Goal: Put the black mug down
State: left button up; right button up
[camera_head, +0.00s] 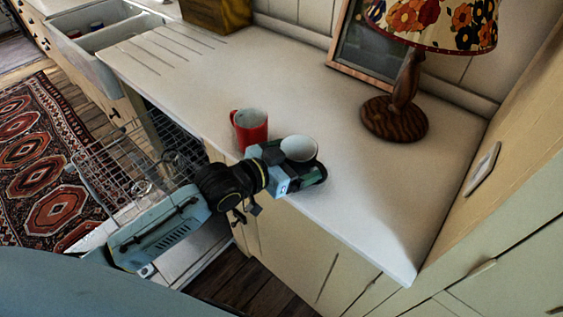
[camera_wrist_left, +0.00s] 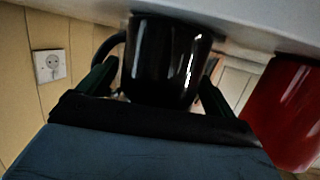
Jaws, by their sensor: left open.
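The black mug (camera_wrist_left: 166,62), with a pale inside (camera_head: 299,148), is upright near the front edge of the counter (camera_head: 370,205). My left gripper (camera_head: 305,174) reaches it from the left in the head view. In the left wrist view, which looks upside down, the gripper's green fingers (camera_wrist_left: 160,72) are open on both sides of the mug, and the mug's base meets the counter. The handle shows on the left there. In the head view the gripper hides much of the mug's body. My right gripper is not in view.
A red mug (camera_head: 250,130) stands close by on the counter, also in the left wrist view (camera_wrist_left: 288,112). A lamp (camera_head: 394,119) and a picture frame (camera_head: 365,55) stand behind. An open dishwasher rack (camera_head: 110,165) is below left.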

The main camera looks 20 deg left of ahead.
pick_arm(q)
jog(key=v, duration=1.1)
jog(key=shift+s+a+p, duration=0.25)
jog(key=shift+s+p, duration=0.15)
jog(key=w+a+f+n+g+y, duration=0.15)
jog(key=a+f, duration=0.25)
jog(key=f, duration=0.6)
jog(key=a+f+n+y, duration=0.2)
jog(key=a+f+y, duration=0.15)
jog(key=f, duration=0.55)
jog(key=s+a+f+g+y, duration=0.15)
jog(key=s+f, duration=0.25)
jog(key=f, duration=0.4)
jog(key=s+a+f+g+y, duration=0.1)
jog(key=s+a+f+g, duration=0.2)
jog(key=f, duration=0.5)
jog(key=s+d+f+g, duration=0.2)
jog(key=s+f, duration=0.6)
jog(key=s, duration=0.5)
jog(key=s+d+f+g, duration=0.3)
jog(key=s+f, duration=0.5)
jog(key=s, duration=0.6)
jog(key=shift+s+d+f+g, duration=0.2)
jog(key=shift+s+d+g, duration=0.1)
jog(key=shift+d, duration=0.3)
